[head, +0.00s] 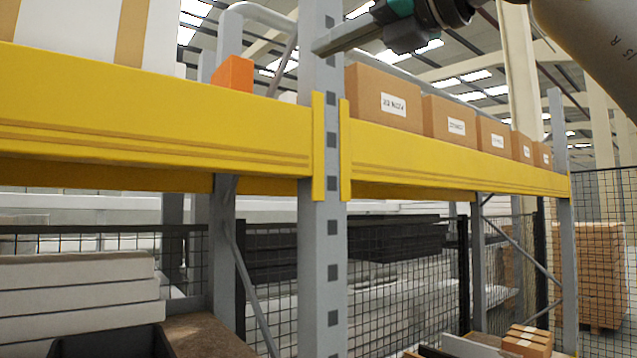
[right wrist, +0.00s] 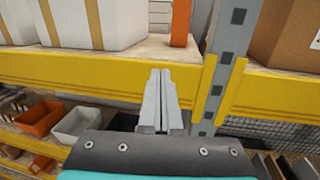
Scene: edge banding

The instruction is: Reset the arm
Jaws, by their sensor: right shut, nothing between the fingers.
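My right arm comes in from the top right in the head view. Its gripper (head: 345,35) is shut and empty, raised in front of the grey rack upright, above the yellow beam. In the right wrist view the gripper (right wrist: 160,75) shows its two fingers pressed together, with nothing between them. They point toward the yellow beam and the shelf edge, left of the upright. Whether they touch anything cannot be told. My left gripper is not in view.
The yellow beam (head: 150,120) and grey upright (head: 325,240) stand close ahead. Cardboard boxes (head: 384,97) line the shelf on the right; an orange box (head: 233,74) stands left. Grey and orange bins (right wrist: 75,122) sit lower. Mesh fencing stands behind the rack.

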